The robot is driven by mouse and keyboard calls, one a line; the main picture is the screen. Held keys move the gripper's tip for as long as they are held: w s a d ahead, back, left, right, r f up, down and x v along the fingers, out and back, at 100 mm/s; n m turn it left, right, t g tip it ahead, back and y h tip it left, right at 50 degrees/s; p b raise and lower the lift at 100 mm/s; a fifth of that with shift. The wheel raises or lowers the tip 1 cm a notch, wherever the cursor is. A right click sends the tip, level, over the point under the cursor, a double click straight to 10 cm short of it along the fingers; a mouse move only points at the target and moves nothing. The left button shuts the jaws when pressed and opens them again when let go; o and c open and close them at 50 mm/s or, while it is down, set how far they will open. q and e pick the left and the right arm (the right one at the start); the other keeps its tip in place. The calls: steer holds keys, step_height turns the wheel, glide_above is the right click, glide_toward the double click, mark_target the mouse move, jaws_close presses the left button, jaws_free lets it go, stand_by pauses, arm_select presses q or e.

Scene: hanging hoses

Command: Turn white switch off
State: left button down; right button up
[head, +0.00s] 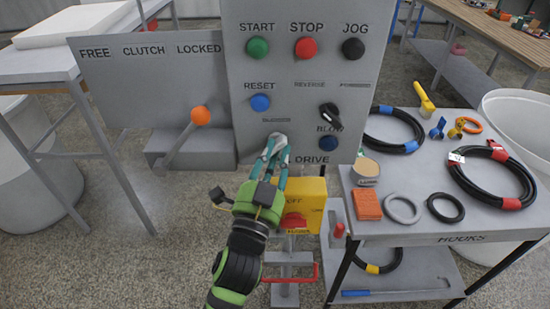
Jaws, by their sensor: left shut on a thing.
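The white switch (277,140) is on the lower part of the grey control panel (240,85), mostly hidden by my fingers. Only a pale part of it shows at the fingertips. My left gripper (273,151), with teal fingers, reaches up from the bottom of the head view and is shut on the switch. The switch's exact position cannot be told. The small label above it is too blurred to read. My right gripper is not in view.
The panel has green, red, black and blue buttons and a black rotary knob (329,115). A yellow box (314,190) with a red knob is just below. An orange-knobbed lever (200,117) stands left. A grey table (400,175) with hoses and rings stands right.

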arm_select(q)
steer(key=c, duration=1.1)
jaws_free()
steer(key=v, duration=1.2)
